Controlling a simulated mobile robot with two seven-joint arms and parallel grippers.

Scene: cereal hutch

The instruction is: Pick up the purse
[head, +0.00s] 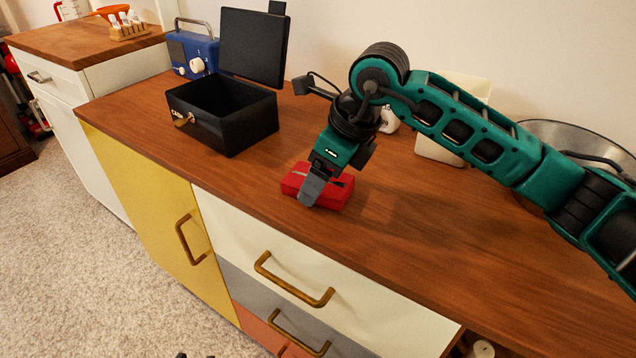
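The red purse (341,196) lies on the wooden top of the cabinet, near its front edge. My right gripper (318,187) reaches down over it from above, with a grey finger across the purse's front left part. The other finger is mostly hidden, so I cannot tell whether the fingers are open or closed on the purse. The purse appears to rest on the wood.
A black cash box (237,124) with its lid up stands left of the purse. A blue radio (193,52) is behind it. A white container (452,118) and a large round metal object (560,133) stand behind my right arm. The front right countertop (440,235) is clear.

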